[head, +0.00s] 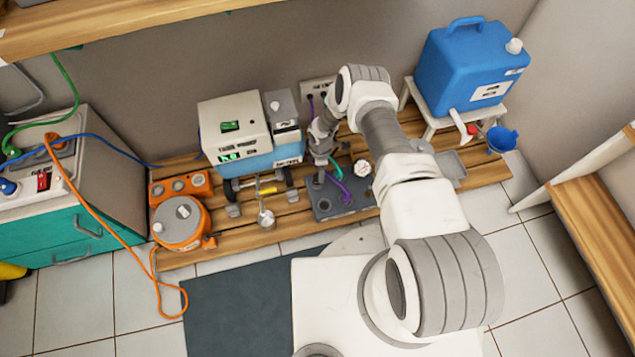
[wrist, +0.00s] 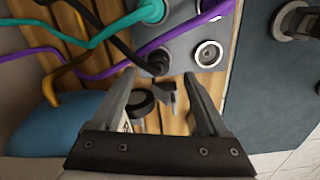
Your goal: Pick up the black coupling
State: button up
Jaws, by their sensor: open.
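In the wrist view the black coupling (wrist: 157,62) is a dark round end on a black hose, at the edge of a grey socket block (wrist: 183,48). My gripper (wrist: 160,75) is open, with its two fingers apart and the coupling just beyond and between their tips. I cannot tell whether either finger touches it. In the head view my gripper (head: 319,165) points down over the left part of the grey block (head: 350,203). The coupling is too small and too covered by the arm to make out there.
Teal hoses (wrist: 110,25) and purple hoses (wrist: 190,33) run close to the coupling. A black wheel (wrist: 141,103) shows between my fingers. In the head view a white and blue machine (head: 243,165) stands left of my gripper, and a blue canister (head: 470,70) stands at right.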

jog(key=f+b, duration=0.1)
jog(key=f, duration=0.1)
jog(key=f+b, duration=0.1)
jog(key=f, duration=0.1)
jog(key=a+f+b, duration=0.1)
jog(key=f, duration=0.1)
jog(key=shift+w, duration=0.1)
jog(key=shift+r, duration=0.1)
jog(key=shift+c, duration=0.3)
grip_shut()
